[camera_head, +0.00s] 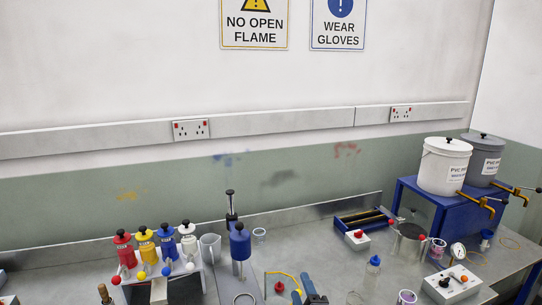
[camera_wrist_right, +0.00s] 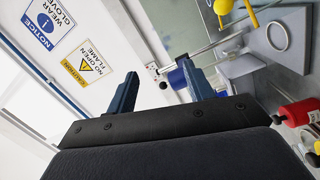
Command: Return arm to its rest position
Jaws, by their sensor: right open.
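The gripper is open and empty. The wrist view is tilted, with the wall signs at upper left and bench items at right. I do not see my left gripper.
A blue nozzle stand (camera_head: 240,245) rises behind the gripper. A yellow wire frame with a red knob (camera_head: 279,287) is just left of it, and a clear bottle (camera_head: 373,270) is to the right. Several coloured dispensers (camera_head: 145,247) stand left. White (camera_head: 443,168) and grey buckets sit on a blue stand.

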